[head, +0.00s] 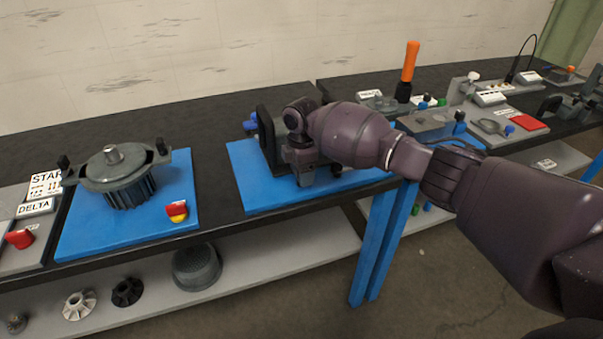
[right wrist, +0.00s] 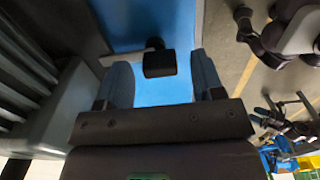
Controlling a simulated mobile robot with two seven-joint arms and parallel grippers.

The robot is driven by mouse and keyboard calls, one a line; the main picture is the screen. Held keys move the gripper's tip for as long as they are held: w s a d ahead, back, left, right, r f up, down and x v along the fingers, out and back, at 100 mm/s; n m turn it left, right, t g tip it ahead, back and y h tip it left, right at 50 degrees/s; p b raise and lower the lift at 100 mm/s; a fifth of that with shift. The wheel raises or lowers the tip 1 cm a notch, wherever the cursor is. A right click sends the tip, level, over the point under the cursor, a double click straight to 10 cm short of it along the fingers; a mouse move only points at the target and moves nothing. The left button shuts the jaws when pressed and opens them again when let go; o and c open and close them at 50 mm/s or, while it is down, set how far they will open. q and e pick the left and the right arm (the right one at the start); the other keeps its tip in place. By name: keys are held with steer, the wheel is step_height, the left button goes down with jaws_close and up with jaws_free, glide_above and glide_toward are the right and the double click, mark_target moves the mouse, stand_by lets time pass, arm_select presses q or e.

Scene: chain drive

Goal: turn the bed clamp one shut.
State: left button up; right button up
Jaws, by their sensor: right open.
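My right gripper (head: 307,180) points down over the right blue mat (head: 262,200), in front of a dark machine body (head: 268,140). In the right wrist view, its two fingers (right wrist: 163,82) are apart. A black block-like knob (right wrist: 158,63) on a short grey rod (right wrist: 128,56) shows between and just beyond the fingers, above the blue surface. It looks like a clamp handle, but I cannot tell if it is bed clamp one. No contact with it shows. In the head view my gripper and arm hide it.
A grey motor-like unit (head: 118,170) with black knobs stands on the left blue mat. A red-yellow switch (head: 177,211) is at that mat's corner. An orange-handled tool (head: 409,65) stands behind my right arm. The lower shelf (head: 290,247) holds several parts.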

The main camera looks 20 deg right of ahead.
step_height(320, 180, up, 10)
steer(key=shift+p, duration=0.4)
steer(key=shift+f, duration=0.1)
